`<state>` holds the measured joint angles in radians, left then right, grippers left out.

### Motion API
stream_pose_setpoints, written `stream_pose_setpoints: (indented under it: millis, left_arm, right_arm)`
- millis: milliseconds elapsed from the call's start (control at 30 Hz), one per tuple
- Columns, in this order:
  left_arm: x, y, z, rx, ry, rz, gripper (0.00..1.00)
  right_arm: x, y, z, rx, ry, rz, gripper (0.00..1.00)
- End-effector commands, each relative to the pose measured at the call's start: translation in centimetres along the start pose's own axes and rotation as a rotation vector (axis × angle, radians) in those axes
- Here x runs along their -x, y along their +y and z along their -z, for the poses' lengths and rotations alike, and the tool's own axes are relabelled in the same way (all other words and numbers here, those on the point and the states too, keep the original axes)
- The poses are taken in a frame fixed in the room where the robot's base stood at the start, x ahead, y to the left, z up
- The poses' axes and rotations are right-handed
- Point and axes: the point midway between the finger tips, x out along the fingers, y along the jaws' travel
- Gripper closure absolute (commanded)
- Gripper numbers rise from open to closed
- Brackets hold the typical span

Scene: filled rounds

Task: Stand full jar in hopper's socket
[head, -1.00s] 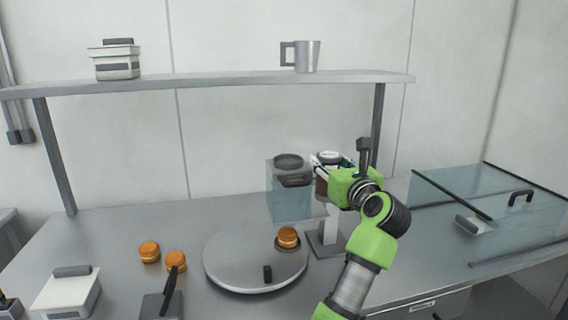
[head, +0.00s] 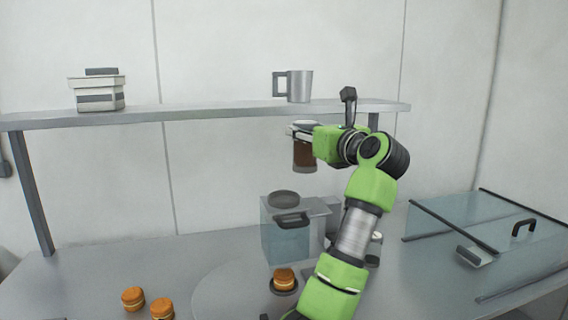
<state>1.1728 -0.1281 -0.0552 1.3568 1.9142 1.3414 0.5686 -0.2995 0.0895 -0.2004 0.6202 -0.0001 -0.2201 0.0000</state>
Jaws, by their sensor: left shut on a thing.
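A clear jar (head: 304,156) with dark brown contents hangs upright in my left gripper (head: 302,132), which is shut on it near its top. The jar is in the air below the shelf's front edge. The hopper (head: 285,238) is a see-through bluish box with a grey top and a dark front handle. A dark round socket (head: 283,197) sits on its top. The jar is apart from the socket, above it and a little to the right in the picture. My left forearm hides what stands right of the hopper. My right gripper is out of view.
A shelf (head: 220,112) behind carries a grey mug (head: 299,86) and a lidded container (head: 98,92). A round plate (head: 225,290) with a filled round (head: 284,279) lies before the hopper. Two more rounds (head: 133,298) lie left. A glass case (head: 450,220) stands right.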

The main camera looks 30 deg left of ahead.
Motion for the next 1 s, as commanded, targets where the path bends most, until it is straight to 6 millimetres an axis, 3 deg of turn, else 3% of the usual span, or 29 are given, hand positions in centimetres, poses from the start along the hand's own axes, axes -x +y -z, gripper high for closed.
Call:
stream_pose_setpoints:
  millis: [100, 300, 467, 733, 1000]
  left_arm:
    - [-2.0, 1.5, 1.8, -0.005, -0.002, -0.004, 0.86]
    - [-3.9, 2.7, 4.6, -0.002, -0.003, 0.000, 0.86]
    - [-4.5, 3.2, 5.6, 0.000, -0.003, -0.001, 0.86]
    - [-5.0, 3.5, 8.8, -0.003, -0.003, 0.000, 0.86]
    - [-4.9, 3.4, 9.4, 0.002, -0.002, 0.001, 0.86]
  right_arm:
    - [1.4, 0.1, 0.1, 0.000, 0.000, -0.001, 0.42]
    - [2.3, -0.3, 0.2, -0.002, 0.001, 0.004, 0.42]
    - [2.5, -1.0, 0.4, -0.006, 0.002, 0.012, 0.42]
    - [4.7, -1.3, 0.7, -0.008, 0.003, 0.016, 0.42]
    - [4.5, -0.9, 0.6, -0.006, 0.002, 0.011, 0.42]
